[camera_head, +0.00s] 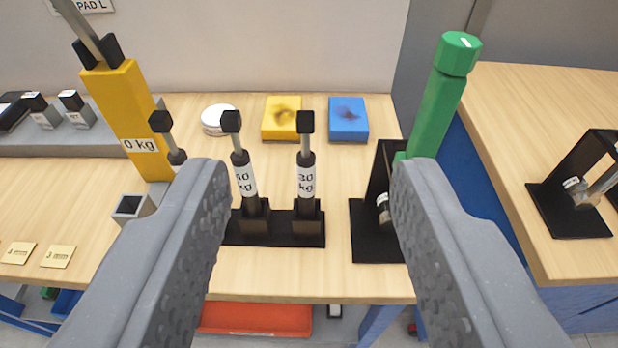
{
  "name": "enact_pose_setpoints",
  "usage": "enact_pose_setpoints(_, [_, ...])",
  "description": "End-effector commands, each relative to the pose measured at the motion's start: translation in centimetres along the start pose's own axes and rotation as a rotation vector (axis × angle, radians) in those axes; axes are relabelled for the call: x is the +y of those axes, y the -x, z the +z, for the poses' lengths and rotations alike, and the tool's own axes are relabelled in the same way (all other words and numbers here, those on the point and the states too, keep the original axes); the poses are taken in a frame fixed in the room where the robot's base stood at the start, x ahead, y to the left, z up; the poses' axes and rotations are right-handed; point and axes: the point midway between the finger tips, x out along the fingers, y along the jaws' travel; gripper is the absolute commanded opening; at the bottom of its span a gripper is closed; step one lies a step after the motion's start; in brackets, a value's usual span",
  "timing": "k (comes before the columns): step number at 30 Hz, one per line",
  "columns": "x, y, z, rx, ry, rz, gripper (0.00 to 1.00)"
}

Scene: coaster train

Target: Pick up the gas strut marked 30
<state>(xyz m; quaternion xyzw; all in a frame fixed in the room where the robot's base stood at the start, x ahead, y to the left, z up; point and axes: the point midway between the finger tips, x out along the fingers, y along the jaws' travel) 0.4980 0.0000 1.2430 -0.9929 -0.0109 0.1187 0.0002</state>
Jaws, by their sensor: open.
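The gas strut marked 30 kg (307,185) stands upright in a black rack (288,241) on the wooden table. It has a black body, white label, grey rod and black top block. A second strut (243,180) stands just left of it; its label ends in 0 kg, but I cannot read the first digit for sure. A third strut (166,132) further left is partly hidden by my left finger. My gripper (310,172) is open and empty. In the picture, the 30 strut lies between its fingers, and nothing is seen touching it.
A yellow post (118,115) labelled 0 kg stands left. A green handled tool (440,95) stands right, by a black stand (378,240). Yellow (281,120) and blue (348,120) blocks and a white disc (215,122) lie behind. Another table (535,130) stands right.

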Motion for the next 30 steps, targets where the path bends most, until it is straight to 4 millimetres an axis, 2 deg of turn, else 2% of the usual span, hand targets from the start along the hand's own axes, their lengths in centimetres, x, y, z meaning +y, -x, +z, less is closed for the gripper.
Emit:
enact_pose_setpoints(2, [-0.6, -1.7, -1.0, -0.014, -0.002, -0.014, 0.44])
enact_pose_setpoints(7, [-0.9, -5.4, -1.0, -0.033, -0.005, -0.043, 0.44])
enact_pose_setpoints(15, [-0.7, -9.9, 0.5, -0.064, -0.014, -0.058, 0.44])
enact_pose_setpoints(22, [-0.6, -12.1, 2.2, -0.091, -0.020, -0.042, 0.44])
enact_pose_setpoints(30, [-0.5, -12.8, 4.9, -0.138, -0.013, -0.006, 0.44])
